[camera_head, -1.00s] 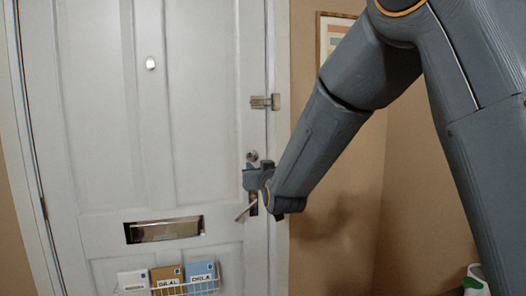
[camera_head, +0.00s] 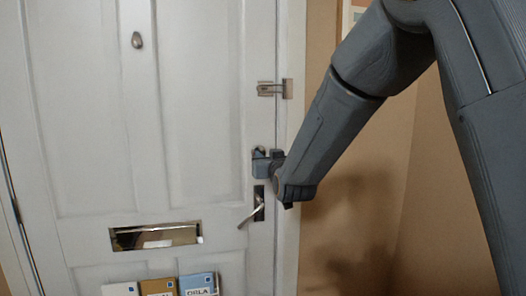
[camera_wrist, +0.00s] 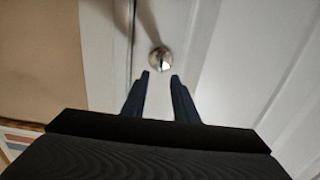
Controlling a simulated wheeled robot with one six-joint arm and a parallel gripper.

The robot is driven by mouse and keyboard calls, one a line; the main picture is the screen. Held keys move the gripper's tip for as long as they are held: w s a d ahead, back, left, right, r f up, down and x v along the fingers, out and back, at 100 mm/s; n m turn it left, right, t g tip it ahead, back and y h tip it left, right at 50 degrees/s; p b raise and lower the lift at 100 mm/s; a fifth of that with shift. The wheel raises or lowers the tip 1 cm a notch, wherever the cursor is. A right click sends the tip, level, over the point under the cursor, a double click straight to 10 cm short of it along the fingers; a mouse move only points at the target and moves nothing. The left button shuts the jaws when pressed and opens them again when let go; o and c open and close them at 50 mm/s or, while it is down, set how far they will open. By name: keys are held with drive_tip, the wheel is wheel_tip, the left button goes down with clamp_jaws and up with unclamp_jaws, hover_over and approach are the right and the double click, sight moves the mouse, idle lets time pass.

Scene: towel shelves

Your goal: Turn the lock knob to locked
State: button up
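The lock knob (camera_wrist: 159,60) is a round, shiny metal piece on the white door, just beyond my fingertips in the wrist view. My gripper (camera_wrist: 160,76) is open, with its two dark fingers apart and nothing between them. The knob lies ahead of the gap, and contact cannot be told. In the head view my gripper (camera_head: 259,158) is at the door's right edge, above the lever handle (camera_head: 254,212), and hides most or all of the knob. The knob's turn position is not clear.
A slide latch (camera_head: 274,89) sits higher on the door edge. A letter slot (camera_head: 155,237) and several boxes, including a blue one (camera_head: 198,284), are lower left. A tan wall (camera_head: 375,170) is right of the door.

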sight(261, 150)
drive_tip(key=p+x, duration=0.2)
drive_tip(key=x, duration=0.4)
drive_tip(key=shift+w+r, duration=0.15)
drive_tip(key=shift+w, duration=0.1)
clamp_jaws()
